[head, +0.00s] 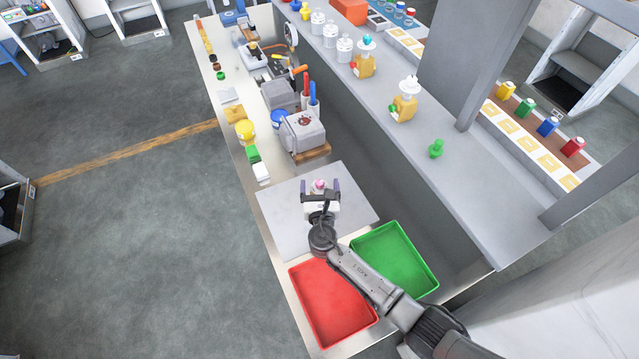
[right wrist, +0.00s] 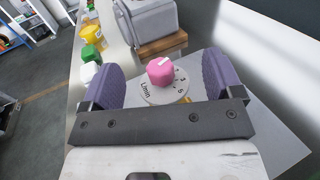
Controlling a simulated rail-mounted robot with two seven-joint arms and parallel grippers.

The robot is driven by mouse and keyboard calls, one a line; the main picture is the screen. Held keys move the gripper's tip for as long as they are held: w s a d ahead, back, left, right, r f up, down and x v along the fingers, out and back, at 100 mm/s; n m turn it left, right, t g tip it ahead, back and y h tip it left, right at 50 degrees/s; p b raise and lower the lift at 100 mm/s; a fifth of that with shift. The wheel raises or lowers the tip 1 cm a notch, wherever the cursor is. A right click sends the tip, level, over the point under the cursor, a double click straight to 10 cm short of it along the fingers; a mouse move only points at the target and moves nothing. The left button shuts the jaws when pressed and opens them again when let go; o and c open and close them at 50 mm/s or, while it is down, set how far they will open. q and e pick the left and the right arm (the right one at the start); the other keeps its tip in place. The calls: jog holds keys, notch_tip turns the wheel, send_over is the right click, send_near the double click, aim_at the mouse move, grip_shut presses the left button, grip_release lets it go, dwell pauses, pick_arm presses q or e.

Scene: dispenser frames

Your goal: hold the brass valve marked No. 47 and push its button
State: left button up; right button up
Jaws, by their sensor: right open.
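My right gripper (head: 320,188) is open over the grey mat (head: 283,224). A pink knob (right wrist: 161,72) with a white dial marked "L/min" stands between its two purple-padded fingers, apart from both in the right wrist view. A small yellow, brass-like part shows under the dial. The knob also shows between the fingers in the head view (head: 319,184). Two brass-coloured bodies with knobs on top stand on the raised shelf, one farther off (head: 364,65) and one nearer (head: 404,106). I cannot read No. 47 on anything, and cannot tell which is the task's valve. My left gripper is not in view.
A red tray (head: 300,284) and a green tray (head: 407,238) lie at the bench's near end, under my right arm. A grey box device (head: 303,131) on a wooden base stands beyond the mat. A small green item (head: 436,148) sits on the shelf.

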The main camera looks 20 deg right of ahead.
jog(key=shift+w+d, duration=0.2)
jog(key=shift+w, duration=0.4)
jog(key=shift+c, duration=0.4)
jog(key=c, duration=1.2)
